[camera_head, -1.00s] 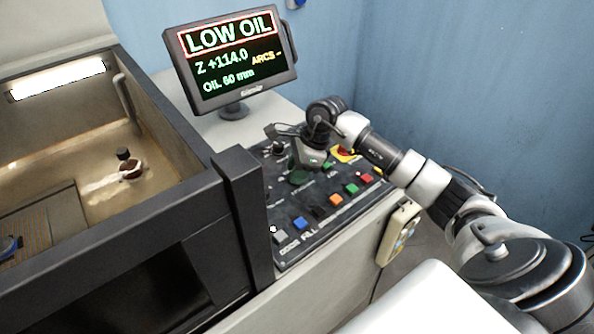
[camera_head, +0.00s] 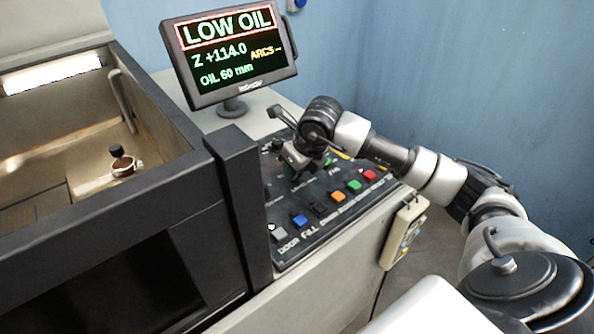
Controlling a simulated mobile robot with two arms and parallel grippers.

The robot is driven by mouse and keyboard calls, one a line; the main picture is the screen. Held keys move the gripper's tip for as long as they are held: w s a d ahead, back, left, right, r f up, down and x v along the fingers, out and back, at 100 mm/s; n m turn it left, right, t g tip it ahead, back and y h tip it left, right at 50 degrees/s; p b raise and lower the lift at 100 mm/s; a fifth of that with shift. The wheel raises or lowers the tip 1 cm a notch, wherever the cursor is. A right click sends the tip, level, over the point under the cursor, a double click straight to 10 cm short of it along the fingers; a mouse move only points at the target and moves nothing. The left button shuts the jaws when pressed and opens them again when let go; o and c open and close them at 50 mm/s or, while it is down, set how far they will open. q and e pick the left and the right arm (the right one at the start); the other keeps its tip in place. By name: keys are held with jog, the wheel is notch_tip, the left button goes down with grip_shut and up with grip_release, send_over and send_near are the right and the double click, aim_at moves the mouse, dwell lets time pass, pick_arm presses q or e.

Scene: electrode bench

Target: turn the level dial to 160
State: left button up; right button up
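A monitor (camera_head: 229,57) reads LOW OIL, Z +114.0, OIL 60 mm. The sloped black control panel (camera_head: 345,215) lies below it. A small dark knob (camera_head: 278,145) shows at the panel's upper left; I cannot tell whether it is the level dial, and no scale is readable. My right gripper (camera_head: 291,159) hangs low over the panel's upper left, beside this knob, and hides part of the panel. I cannot tell if it touches anything or how far its fingers are apart. My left gripper is out of view.
Colored buttons, such as the blue one (camera_head: 300,221) and red one (camera_head: 369,175), line the panel's front. The tank's dark wall (camera_head: 236,200) borders it left. A pendant (camera_head: 403,235) hangs at the panel's front right.

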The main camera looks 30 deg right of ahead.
jog(key=m+h+b, duration=0.2)
jog(key=m, duration=0.3)
jog(key=shift+m, duration=0.3)
dwell(0.4)
jog(key=o, duration=0.9)
jog(key=v, duration=1.1)
jog(key=shift+w+a+b, duration=0.2)
jog(key=shift+b, duration=0.25)
